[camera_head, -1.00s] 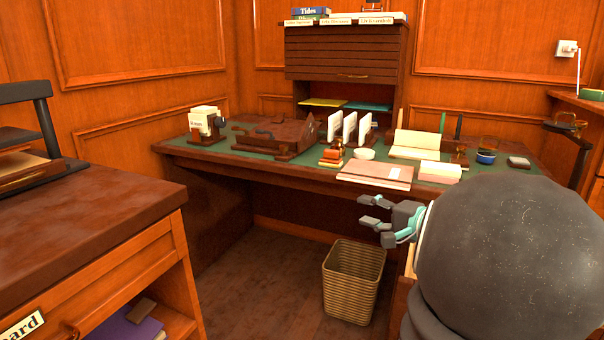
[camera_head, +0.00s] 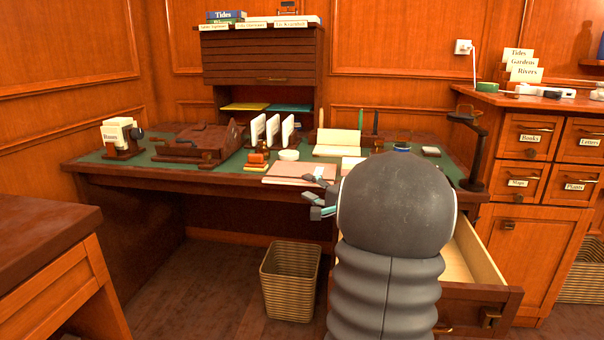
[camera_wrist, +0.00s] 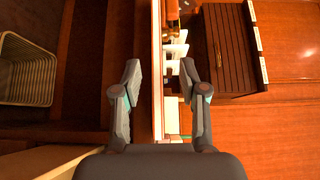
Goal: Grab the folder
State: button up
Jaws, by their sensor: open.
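A flat pinkish-tan folder (camera_head: 297,173) with a small pale label lies on the desk near its front edge. My gripper (camera_head: 313,196) is just in front of the desk edge, close to the folder's right end, and apart from it as far as I can tell. In the wrist view my gripper (camera_wrist: 160,70) is open, with nothing held between its fingers. My dark arm hides the desk to the right of the folder.
A yellow sheet (camera_head: 245,106) and a teal sheet lie in the cabinet. A wastebasket (camera_head: 291,285) stands below; an open drawer (camera_head: 470,255) is at right.

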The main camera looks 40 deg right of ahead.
aim_at(300, 184)
jog(key=w+p, duration=0.1)
jog(key=w, duration=0.4)
jog(key=shift+w+f, duration=0.1)
jog(key=shift+f, duration=0.1)
grip_shut()
